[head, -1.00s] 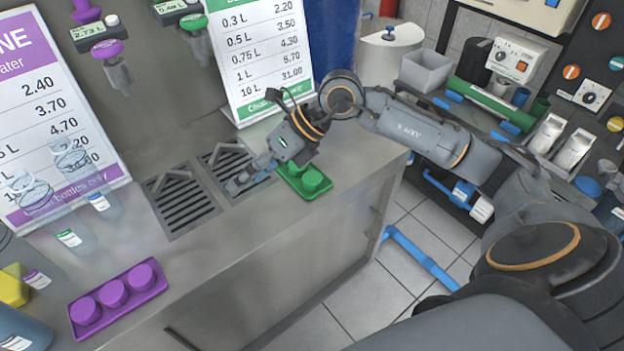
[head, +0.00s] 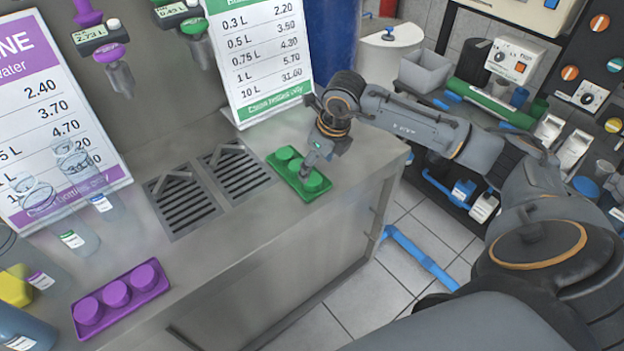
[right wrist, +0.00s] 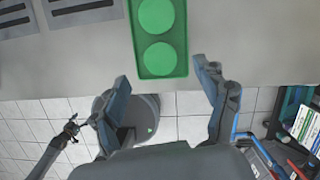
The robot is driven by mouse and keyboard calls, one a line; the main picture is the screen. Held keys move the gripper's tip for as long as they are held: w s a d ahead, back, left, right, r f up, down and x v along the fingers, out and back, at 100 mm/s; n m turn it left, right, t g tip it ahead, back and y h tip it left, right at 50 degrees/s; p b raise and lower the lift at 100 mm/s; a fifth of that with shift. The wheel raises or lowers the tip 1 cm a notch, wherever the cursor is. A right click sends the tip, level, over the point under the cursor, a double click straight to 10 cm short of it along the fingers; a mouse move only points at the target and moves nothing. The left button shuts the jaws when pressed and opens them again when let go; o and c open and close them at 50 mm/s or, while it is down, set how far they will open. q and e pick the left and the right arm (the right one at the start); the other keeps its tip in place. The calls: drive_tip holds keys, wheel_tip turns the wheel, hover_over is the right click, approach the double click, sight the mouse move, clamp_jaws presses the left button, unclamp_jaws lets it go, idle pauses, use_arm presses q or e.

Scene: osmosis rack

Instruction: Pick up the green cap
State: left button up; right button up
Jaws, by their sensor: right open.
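Green caps sit in a green tray (head: 313,196) on the steel counter, right of the drain grates. My right gripper (head: 307,172) is above the tray, pointing down. In the right wrist view it is open and empty (right wrist: 160,75), its fingers either side of the tray's near end. Two green caps, a nearer one (right wrist: 160,59) and a farther one (right wrist: 158,15), show there. What looks like my left gripper (right wrist: 70,130) hangs over the floor, too small to judge.
A purple tray (head: 80,332) with purple caps lies at the counter's front left, near clear bottles (head: 75,240). A green-and-white price sign (head: 262,60) stands behind the green tray.

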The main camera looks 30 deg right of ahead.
sight(312, 179)
drive_tip(key=p+x, duration=0.1)
drive_tip(key=x, duration=0.4)
drive_tip(key=shift+f, duration=0.15)
drive_tip(key=shift+s, duration=0.1)
drive_tip(key=shift+c, duration=0.4)
drive_tip(key=c, duration=0.7)
